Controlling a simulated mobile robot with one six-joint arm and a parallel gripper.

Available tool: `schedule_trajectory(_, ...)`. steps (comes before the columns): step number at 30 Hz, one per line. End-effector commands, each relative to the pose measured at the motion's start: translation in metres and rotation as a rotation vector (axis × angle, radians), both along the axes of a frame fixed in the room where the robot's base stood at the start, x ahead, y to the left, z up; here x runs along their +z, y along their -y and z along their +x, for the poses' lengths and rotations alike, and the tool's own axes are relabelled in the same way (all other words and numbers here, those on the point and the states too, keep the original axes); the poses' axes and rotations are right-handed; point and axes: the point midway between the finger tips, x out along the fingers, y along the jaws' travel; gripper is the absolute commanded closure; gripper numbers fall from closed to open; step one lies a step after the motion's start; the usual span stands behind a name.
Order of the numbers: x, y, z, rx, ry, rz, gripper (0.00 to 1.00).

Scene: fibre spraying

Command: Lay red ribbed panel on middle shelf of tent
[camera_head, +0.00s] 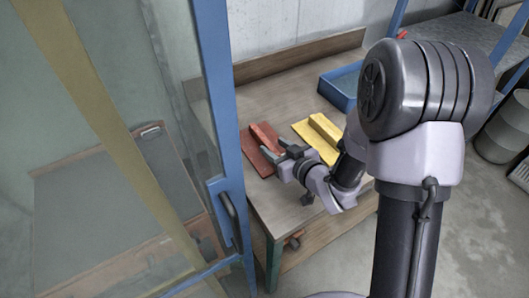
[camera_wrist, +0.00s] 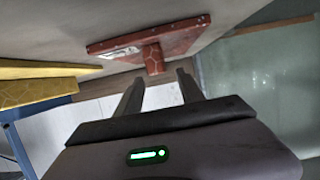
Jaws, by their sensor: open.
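The red ribbed panel (camera_head: 258,136) lies flat on the wooden table, with its raised rib on top. My gripper (camera_head: 277,150) is at the panel's near end, low over the table. In the wrist view, the red panel (camera_wrist: 118,44) and its rib are just ahead of my gripper (camera_wrist: 161,76). The two fingers are apart with nothing between them, and the rib's end lies in line with the gap. I cannot tell whether a finger touches the panel. The blue-framed tent (camera_head: 222,110) with a clear door stands at the left; its middle shelf cannot be made out.
A yellow ribbed panel (camera_head: 309,131) lies right of the red one, also in the wrist view (camera_wrist: 35,92). A blue tray (camera_head: 337,97) sits at the table's back right. The tent's door handle (camera_head: 231,220) stands close to the table's left edge. A grey drum (camera_head: 505,130) stands far right.

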Motion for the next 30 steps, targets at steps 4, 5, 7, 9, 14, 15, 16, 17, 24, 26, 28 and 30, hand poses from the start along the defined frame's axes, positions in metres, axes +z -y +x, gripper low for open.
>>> schedule_trajectory(4, -0.006, -0.009, 0.013, 0.000, 0.000, 0.000, 0.55)
schedule_trajectory(5, -0.008, -0.011, 0.016, 0.000, 0.001, -0.001, 0.55)
schedule_trajectory(7, -0.014, -0.019, 0.026, 0.002, 0.002, -0.001, 0.55)
schedule_trajectory(9, -0.020, -0.027, 0.038, 0.001, 0.002, -0.001, 0.55)
schedule_trajectory(14, -0.024, -0.036, 0.053, 0.000, 0.001, -0.002, 0.55)
schedule_trajectory(15, -0.024, -0.037, 0.054, -0.002, 0.000, -0.002, 0.55)
schedule_trajectory(16, -0.024, -0.037, 0.054, -0.002, 0.000, -0.002, 0.55)
schedule_trajectory(17, -0.024, -0.037, 0.054, -0.002, 0.000, -0.002, 0.55)
schedule_trajectory(24, -0.023, -0.036, 0.053, -0.002, 0.000, -0.002, 0.84)
schedule_trajectory(26, -0.023, -0.036, 0.053, -0.002, 0.000, -0.002, 0.96)
schedule_trajectory(28, -0.023, -0.036, 0.053, -0.002, 0.000, -0.002, 1.00)
schedule_trajectory(30, -0.023, -0.036, 0.053, -0.002, 0.000, -0.002, 1.00)
